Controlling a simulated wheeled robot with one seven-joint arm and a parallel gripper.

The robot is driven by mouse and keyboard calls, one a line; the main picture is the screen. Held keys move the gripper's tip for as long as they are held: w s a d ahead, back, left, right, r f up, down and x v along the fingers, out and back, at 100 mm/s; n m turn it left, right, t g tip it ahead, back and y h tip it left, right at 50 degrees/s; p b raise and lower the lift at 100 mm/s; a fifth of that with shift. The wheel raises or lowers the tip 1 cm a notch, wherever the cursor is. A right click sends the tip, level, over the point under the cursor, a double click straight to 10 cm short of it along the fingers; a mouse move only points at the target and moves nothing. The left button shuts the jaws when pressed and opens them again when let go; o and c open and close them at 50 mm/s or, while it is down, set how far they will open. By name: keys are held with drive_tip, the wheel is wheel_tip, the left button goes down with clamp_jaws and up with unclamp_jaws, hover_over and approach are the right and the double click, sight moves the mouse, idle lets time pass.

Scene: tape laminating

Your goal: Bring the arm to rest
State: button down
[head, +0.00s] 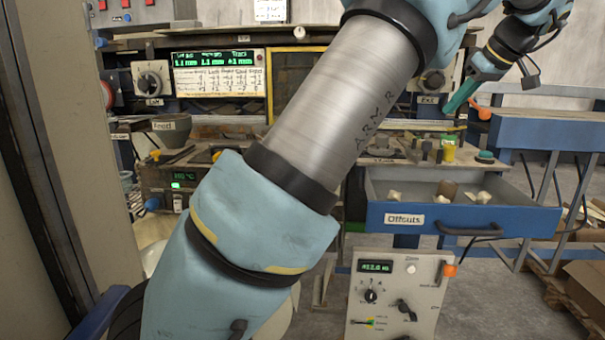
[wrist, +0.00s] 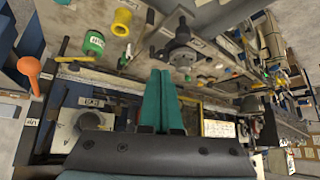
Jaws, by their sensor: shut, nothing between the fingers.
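My arm crosses the head view from the lower left to the upper right. My gripper (head: 450,108) is at the upper right of that view, with teal fingers pointing down and left, above the bench and left of an orange knob. In the wrist view my gripper (wrist: 161,73) shows its two teal fingers side by side and touching, with nothing between them. The fingertips are apart from the bench parts in view. My arm hides much of the middle of the machine.
An open blue drawer (head: 410,214) labelled "Offcuts" holds several pale lumps below the bench. A panel (head: 395,292) with a lever stands beneath it. A lever with an orange knob (head: 480,111) is close to my gripper.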

drive_tip(key=w+a+f+m+g+h, duration=0.1)
drive_tip(key=a+f+m+g, duration=0.1)
drive_tip(key=a+f, duration=0.65)
drive_tip(key=w+a+f+m+g, duration=0.15)
drive_tip(key=a+f, duration=0.35)
drive_tip(key=a, duration=0.7)
drive_tip(key=s+a+f+m+g+h, duration=0.1)
drive_tip(key=s+a+f, duration=0.5)
drive_tip(key=s+a, duration=0.3)
drive_tip(key=s+a+f+m+g+h, duration=0.1)
drive_tip(key=s+a+f, duration=0.5)
drive_tip(key=s+a, duration=0.3)
drive_tip(key=shift+s+a+f, duration=0.2)
drive_tip(key=shift+a+f, duration=0.2)
drive_tip(key=shift+a, duration=0.5)
drive_tip(key=shift+m, duration=0.25)
